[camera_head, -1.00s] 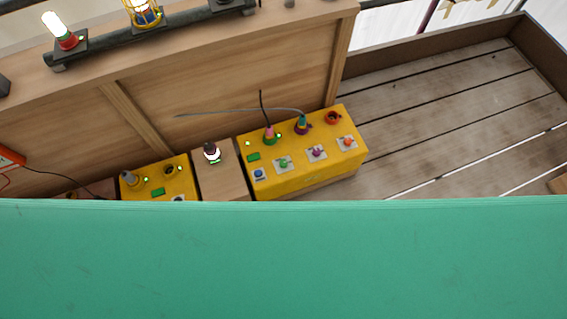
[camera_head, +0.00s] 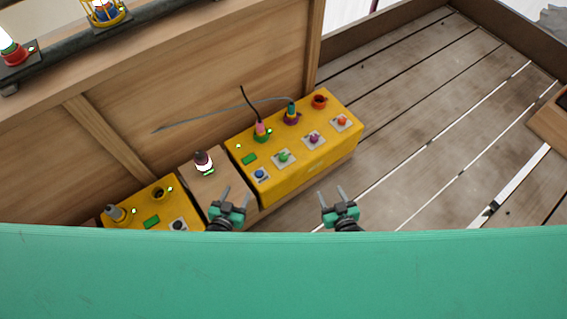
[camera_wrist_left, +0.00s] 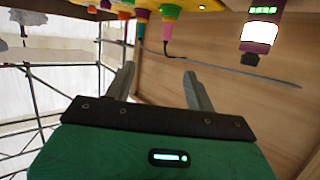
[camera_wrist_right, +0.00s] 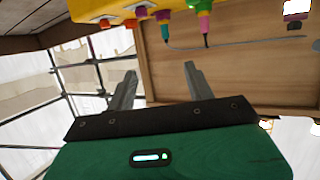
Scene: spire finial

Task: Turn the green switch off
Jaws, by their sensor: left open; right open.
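The green switch (camera_head: 284,156) is a small green knob on a pale plate. It sits on the large yellow box (camera_head: 305,176), between a blue switch (camera_head: 260,174) and a purple switch (camera_head: 314,138). Its on or off position is too small to tell. My left gripper (camera_head: 236,190) is open and empty, near the box's front left corner and apart from the switch. My right gripper (camera_head: 331,190) is open and empty, near the box's front edge, to the right of the switch. The box also shows in the left wrist view (camera_wrist_left: 185,5) and right wrist view (camera_wrist_right: 90,10).
An orange switch (camera_head: 342,121) is at the box's right end. Cabled plugs stand in the pink-green (camera_head: 261,130) and teal-purple (camera_head: 291,114) sockets behind the switches. A wooden block with a lamp (camera_head: 203,163) and a smaller yellow box (camera_head: 165,205) stand left.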

